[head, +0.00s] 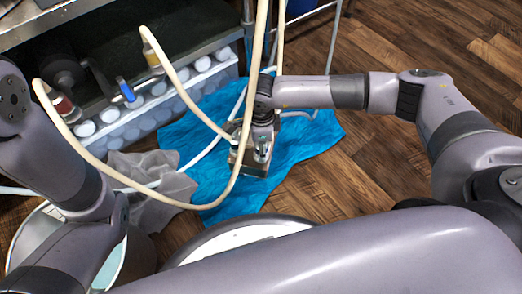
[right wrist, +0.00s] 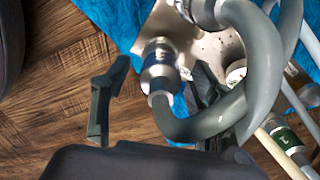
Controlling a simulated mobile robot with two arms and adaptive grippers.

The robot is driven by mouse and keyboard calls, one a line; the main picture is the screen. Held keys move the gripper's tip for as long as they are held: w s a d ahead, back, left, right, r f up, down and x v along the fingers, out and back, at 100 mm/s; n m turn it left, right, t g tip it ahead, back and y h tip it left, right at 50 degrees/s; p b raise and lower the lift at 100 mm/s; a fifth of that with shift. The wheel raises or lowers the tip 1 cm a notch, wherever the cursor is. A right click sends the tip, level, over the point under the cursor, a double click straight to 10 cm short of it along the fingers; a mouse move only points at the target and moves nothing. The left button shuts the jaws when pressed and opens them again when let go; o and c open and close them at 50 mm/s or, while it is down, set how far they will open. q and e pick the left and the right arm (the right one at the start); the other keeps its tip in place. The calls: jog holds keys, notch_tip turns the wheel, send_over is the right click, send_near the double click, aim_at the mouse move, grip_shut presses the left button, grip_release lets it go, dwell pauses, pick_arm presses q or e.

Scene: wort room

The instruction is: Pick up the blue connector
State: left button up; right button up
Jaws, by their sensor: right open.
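In the head view my right gripper (head: 262,128) is partly hidden by hoses. My left arm enters from the left, but its gripper is not visible.
Cream hoses loop across the head view. A metal block (head: 249,160) sits on the blue cloth (head: 310,140). A grey cloth (head: 160,185) lies left. Wooden floor is clear at right.

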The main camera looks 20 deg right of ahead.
grip_shut()
dwell(0.8)
